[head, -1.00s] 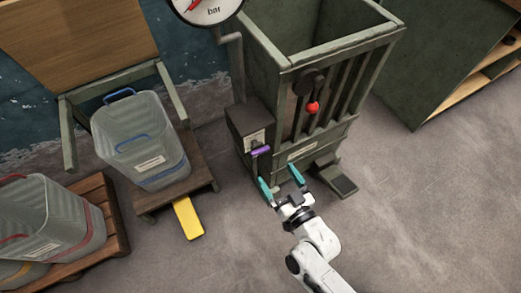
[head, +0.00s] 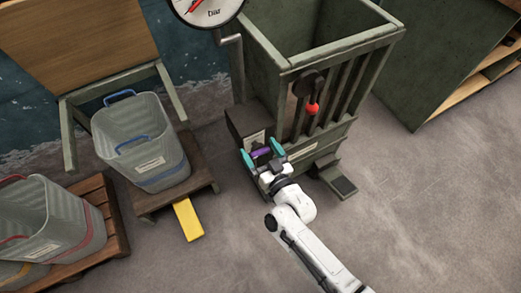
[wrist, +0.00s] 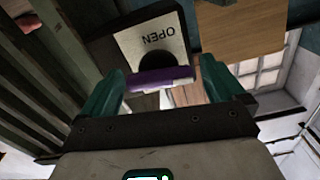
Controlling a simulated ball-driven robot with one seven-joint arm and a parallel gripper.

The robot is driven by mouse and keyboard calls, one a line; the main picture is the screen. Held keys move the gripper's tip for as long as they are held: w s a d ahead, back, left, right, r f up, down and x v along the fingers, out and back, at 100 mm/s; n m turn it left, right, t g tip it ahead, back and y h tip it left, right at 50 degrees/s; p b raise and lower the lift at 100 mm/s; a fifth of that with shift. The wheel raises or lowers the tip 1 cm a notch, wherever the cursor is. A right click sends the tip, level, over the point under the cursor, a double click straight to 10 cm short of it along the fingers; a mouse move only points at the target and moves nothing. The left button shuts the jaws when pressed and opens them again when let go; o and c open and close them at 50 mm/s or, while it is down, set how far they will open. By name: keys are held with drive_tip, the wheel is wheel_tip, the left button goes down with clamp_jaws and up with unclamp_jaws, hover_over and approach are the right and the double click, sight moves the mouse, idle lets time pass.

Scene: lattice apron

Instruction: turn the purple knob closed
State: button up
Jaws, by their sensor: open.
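The purple knob (head: 261,153) is a bar-shaped handle on the front of a dark box (head: 246,118) at the left of the green slatted machine. My gripper (head: 262,155) is open, with its teal fingers on either side of the knob in the head view. In the wrist view the purple knob (wrist: 161,79) lies crosswise between the two fingertips, with gaps at both ends. A dark round hub (wrist: 155,60) is behind it. A white label (wrist: 150,40) reading OPEN, upside down, is on the box.
A red-tipped lever (head: 312,108) stands on the slatted front, right of the knob. A pedal (head: 341,185) is at the machine's foot. A gauge (head: 208,10) is above. A clear bin (head: 140,140) stands on a wooden stand at left. The floor at right is clear.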

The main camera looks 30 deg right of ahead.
drive_tip(key=shift+c, duration=0.2)
drive_tip(key=c, duration=0.9)
drive_tip(key=m+b, duration=0.1)
drive_tip(key=m, duration=0.3)
drive_tip(key=shift+d+f, duration=0.1)
drive_tip(key=m+b, duration=0.1)
drive_tip(key=m, duration=0.3)
drive_tip(key=shift+d+f+m+b, duration=0.1)
drive_tip(key=shift+m+b, duration=0.2)
drive_tip(key=m+b, duration=0.1)
drive_tip(key=m, duration=0.3)
drive_tip(key=shift+d+f+m+b, duration=0.15)
drive_tip(key=shift+m+b, duration=0.3)
drive_tip(key=shift+m, duration=1.35)
